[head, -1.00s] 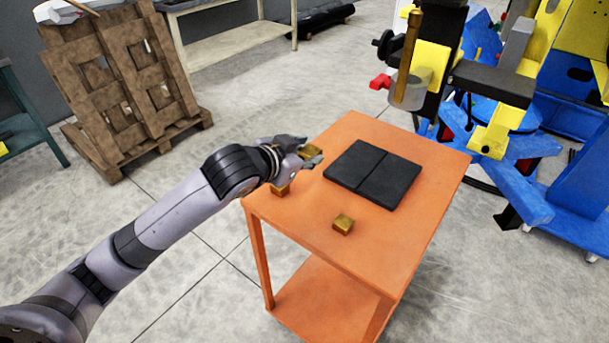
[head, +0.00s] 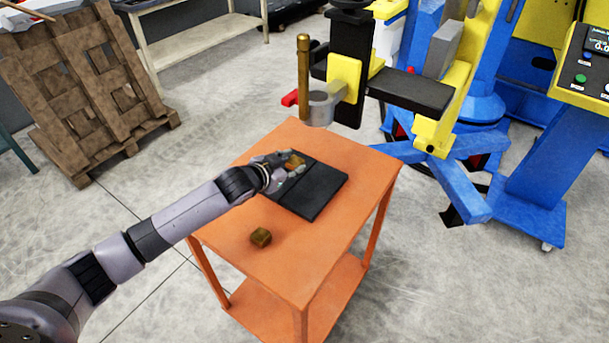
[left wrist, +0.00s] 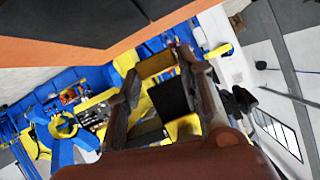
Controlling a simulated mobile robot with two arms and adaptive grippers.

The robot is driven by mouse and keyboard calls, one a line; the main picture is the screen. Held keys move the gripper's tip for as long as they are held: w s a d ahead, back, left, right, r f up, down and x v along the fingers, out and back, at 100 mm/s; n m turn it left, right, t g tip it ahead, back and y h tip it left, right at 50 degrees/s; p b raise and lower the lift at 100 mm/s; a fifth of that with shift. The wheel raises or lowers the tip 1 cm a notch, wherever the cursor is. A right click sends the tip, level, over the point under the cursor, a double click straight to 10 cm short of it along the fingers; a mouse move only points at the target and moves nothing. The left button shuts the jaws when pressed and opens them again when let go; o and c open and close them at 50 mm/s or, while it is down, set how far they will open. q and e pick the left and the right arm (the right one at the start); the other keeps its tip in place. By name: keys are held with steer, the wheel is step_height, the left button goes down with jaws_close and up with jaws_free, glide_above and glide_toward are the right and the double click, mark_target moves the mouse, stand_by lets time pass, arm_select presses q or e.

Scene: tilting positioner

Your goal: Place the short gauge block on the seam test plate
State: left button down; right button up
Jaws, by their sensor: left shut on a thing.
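The seam test plate (head: 318,191) is a dark, two-part slab with a seam, lying on the orange cart. My left gripper (head: 285,163) is shut on a small brass gauge block (head: 296,159), over the plate's far left part. In the left wrist view this block (left wrist: 157,65) sits between the fingertips (left wrist: 162,80). I cannot tell whether it touches the plate. The held block's length is hard to judge. My right gripper is not in view.
The orange cart (head: 300,253) has free room in front of the plate. The blue and yellow positioner (head: 455,140) stands behind right, with a dark arm (head: 412,92) and brass rod (head: 303,75) near the cart's back. A wooden pallet (head: 85,100) leans at left.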

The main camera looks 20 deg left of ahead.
mark_target(290, 190)
arm_select(q)
steer(key=f, duration=0.2)
steer(key=shift+s+a+f, duration=0.1)
steer(key=shift+a+f, duration=0.2)
steer(key=shift+a, duration=0.05)
steer(key=shift+f, duration=0.35)
steer(key=f, duration=0.3)
steer(key=shift+d+f, duration=0.1)
steer(key=shift+d, duration=0.2)
steer(key=shift+f, duration=0.35)
steer(key=c, duration=1.5)
jaws_free()
steer(key=o, duration=0.4)
steer(key=shift+a, duration=0.1)
steer(key=shift+f, duration=0.1)
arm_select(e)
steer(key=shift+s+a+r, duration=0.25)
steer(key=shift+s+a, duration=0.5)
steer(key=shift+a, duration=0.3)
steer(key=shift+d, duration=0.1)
